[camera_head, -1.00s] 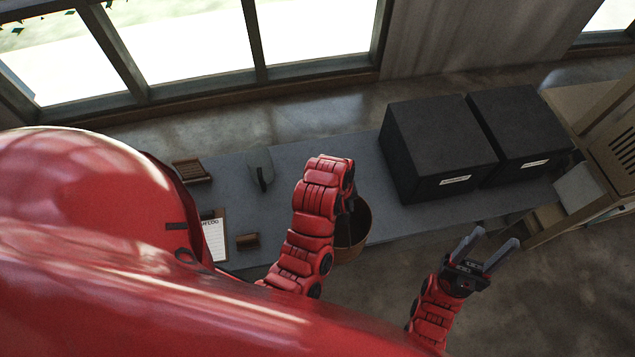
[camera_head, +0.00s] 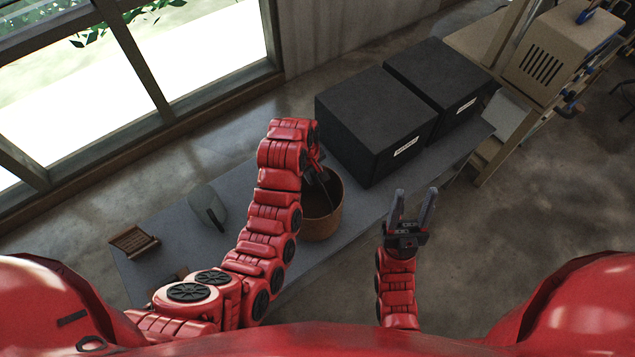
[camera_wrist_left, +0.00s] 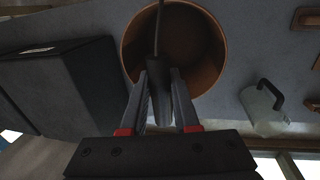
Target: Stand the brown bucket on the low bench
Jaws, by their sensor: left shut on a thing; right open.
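The brown bucket (camera_head: 325,222) is upright with its open top up, at the front edge of the low grey bench (camera_head: 362,205). My left gripper (camera_head: 316,168) is shut on the bucket's dark handle, over the opening. In the left wrist view, the jaws (camera_wrist_left: 160,85) close on the handle, and the bucket's round rim and inside wall (camera_wrist_left: 208,70) show beyond. I cannot tell whether the bucket's base touches the bench. My right gripper (camera_head: 414,200) is open and empty, right of the bucket, near the bench's front edge.
Two black boxes (camera_head: 375,125) stand on the bench right of the bucket. A pale jug (camera_head: 207,206) with a dark handle and a small wooden rack (camera_head: 134,241) are to the left. A shelf unit with a tan box (camera_head: 560,55) stands beyond the right end.

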